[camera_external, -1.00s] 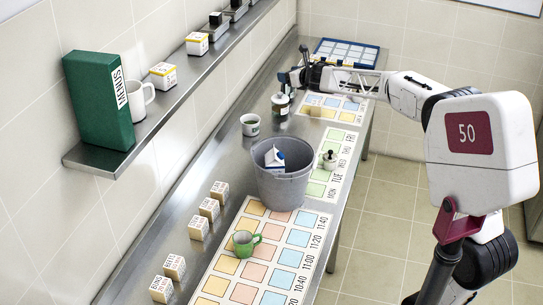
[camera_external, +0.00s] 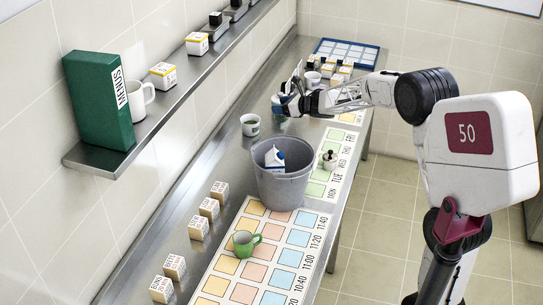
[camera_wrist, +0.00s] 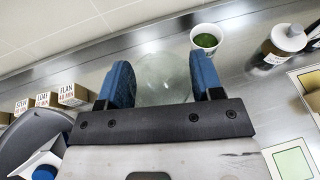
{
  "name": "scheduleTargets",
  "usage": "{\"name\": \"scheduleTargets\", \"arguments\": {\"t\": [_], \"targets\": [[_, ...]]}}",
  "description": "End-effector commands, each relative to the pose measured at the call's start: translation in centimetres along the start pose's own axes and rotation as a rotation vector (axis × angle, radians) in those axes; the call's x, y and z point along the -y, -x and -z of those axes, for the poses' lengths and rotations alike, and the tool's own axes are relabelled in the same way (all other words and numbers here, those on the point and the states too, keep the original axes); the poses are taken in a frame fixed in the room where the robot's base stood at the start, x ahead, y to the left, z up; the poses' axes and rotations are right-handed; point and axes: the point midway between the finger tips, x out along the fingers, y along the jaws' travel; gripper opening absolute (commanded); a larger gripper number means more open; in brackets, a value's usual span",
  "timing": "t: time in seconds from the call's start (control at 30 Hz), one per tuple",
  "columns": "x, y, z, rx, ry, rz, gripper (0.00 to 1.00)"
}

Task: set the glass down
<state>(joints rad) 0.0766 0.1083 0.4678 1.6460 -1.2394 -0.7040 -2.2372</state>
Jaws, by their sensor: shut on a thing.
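The glass (camera_wrist: 163,80) is clear and pale green in the wrist view. It sits between the two blue fingers of my gripper (camera_wrist: 162,84), which is shut on it. In the external view my gripper (camera_external: 281,105) is over the steel counter, behind the grey bucket and right of the white cup. The glass is mostly hidden there. I cannot tell whether its base touches the counter.
A white cup with green contents (camera_wrist: 206,39) is close beyond the fingers; a lidded dark jar (camera_wrist: 284,46) stands to the right. The grey bucket (camera_external: 283,187) holds a milk carton (camera_external: 275,158).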

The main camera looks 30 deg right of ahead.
Motion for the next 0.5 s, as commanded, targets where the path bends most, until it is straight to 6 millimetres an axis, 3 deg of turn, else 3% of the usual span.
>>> {"name": "scheduleTargets", "arguments": {"t": [0.2,0.5], "targets": [[0.1,-1.4,3.5,-0.002,0.022,-0.076,0.18],[0.0,-2.4,6.2,-0.001,0.043,-0.138,0.18]]}}
